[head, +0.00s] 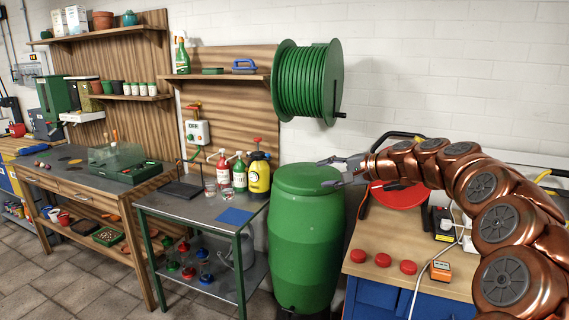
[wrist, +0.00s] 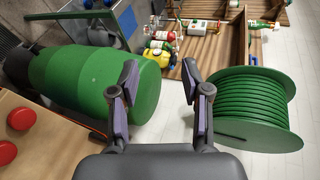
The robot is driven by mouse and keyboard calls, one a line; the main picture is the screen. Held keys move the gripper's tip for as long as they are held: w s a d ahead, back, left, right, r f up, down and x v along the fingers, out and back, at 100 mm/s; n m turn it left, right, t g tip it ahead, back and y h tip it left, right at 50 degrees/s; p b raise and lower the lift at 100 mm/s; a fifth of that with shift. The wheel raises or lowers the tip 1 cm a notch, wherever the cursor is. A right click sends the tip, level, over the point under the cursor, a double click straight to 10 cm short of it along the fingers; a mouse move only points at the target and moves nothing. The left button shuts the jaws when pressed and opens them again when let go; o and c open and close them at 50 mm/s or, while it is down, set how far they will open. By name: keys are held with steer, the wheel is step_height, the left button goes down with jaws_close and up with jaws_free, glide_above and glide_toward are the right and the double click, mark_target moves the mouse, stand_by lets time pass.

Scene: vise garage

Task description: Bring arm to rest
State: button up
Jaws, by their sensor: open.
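My copper-coloured arm reaches in from the right in the head view. My gripper (head: 335,172) is in front of the white wall, beside the upper right of the green barrel (head: 306,240). It is open and empty. In the wrist view, the two dark fingers of my gripper (wrist: 166,92) stand apart with nothing between them. The green barrel (wrist: 85,85) shows to the left of the fingers there, and the green hose reel (wrist: 250,105) to their right. I cannot tell whether a finger touches the barrel.
A wooden bench (head: 433,283) with red caps (head: 358,256) and a red disc (head: 398,193) lies below my arm. The hose reel (head: 308,82) hangs on the wall. A grey metal table (head: 190,208) with bottles stands left of the barrel. Open wall space lies above my arm.

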steer(key=s+a+f+n+g+h, duration=0.1)
steer(key=s+a+f+n+g, duration=0.15)
steer(key=s, duration=0.55)
steer(key=s+a+f+n+g+h, duration=0.1)
steer(key=s+a+f+g, duration=0.15)
steer(key=s, duration=0.55)
steer(key=s+a+f+n+g+h, duration=0.1)
steer(key=s+a+f+n, duration=0.15)
steer(key=s, duration=0.55)
steer(key=s+d+f+g+h, duration=0.1)
steer(key=s+d+f, duration=0.3)
steer(key=s, duration=0.6)
steer(key=s+d+f+n+g+h, duration=0.1)
steer(key=s+d+f+h, duration=0.3)
steer(key=s, duration=0.6)
steer(key=s+d+f+n+g+h, duration=0.1)
steer(key=s+d+f, duration=0.4)
steer(key=s, duration=0.5)
steer(key=shift+d+f+g+h, duration=0.15)
steer(key=shift+d+g+h, duration=0.35)
steer(key=shift+g+h, duration=0.3)
steer(key=shift+c, duration=0.5)
